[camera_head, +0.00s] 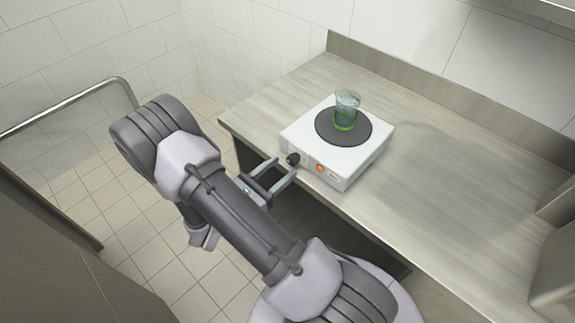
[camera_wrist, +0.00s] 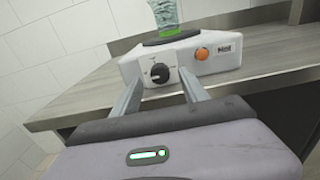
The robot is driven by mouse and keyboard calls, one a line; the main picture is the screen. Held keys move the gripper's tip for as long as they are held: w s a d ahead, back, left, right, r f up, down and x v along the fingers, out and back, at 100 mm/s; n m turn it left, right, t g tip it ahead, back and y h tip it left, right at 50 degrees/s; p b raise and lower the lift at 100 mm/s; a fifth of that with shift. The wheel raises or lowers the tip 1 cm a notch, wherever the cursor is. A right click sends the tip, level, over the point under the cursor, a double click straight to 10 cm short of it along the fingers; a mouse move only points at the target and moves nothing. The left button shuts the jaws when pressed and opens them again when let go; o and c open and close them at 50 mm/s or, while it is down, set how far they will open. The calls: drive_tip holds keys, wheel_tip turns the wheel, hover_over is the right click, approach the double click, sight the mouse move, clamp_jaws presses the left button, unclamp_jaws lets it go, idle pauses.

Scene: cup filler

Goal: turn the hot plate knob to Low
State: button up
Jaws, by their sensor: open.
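The white hot plate (camera_head: 350,157) stands near the front edge of the counter. Its black knob (camera_head: 293,159) is on the front panel, and it also shows in the wrist view (camera_wrist: 160,73) with small markings around it that are too small to read. An orange light (camera_head: 320,169) sits to the right of the knob. My gripper (camera_head: 281,169) is open in front of the knob. In the wrist view its two fingers (camera_wrist: 159,88) reach toward the panel, one on each side of the knob. I cannot tell whether they touch it.
A clear glass (camera_head: 347,108) with green at its base stands on the dark round heating plate (camera_head: 324,126). The metal counter (camera_head: 440,190) is clear to the right of the hot plate. A metal rail (camera_head: 60,108) stands at the left.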

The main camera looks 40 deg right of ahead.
sight(291, 163)
drive_tip(key=shift+w+d, duration=0.15)
drive_tip(key=shift+d, duration=1.65)
clamp_jaws()
drive_tip(key=shift+b, duration=0.3)
drive_tip(key=m+b, duration=0.1)
drive_tip(key=m, duration=0.6)
drive_tip(key=shift+f+b, duration=0.1)
drive_tip(key=shift+b, duration=0.25)
drive_tip(key=m+b, duration=0.1)
drive_tip(key=m, duration=0.2)
drive_tip(key=shift+m+b, duration=1)
drive_tip(key=shift+m, duration=1)
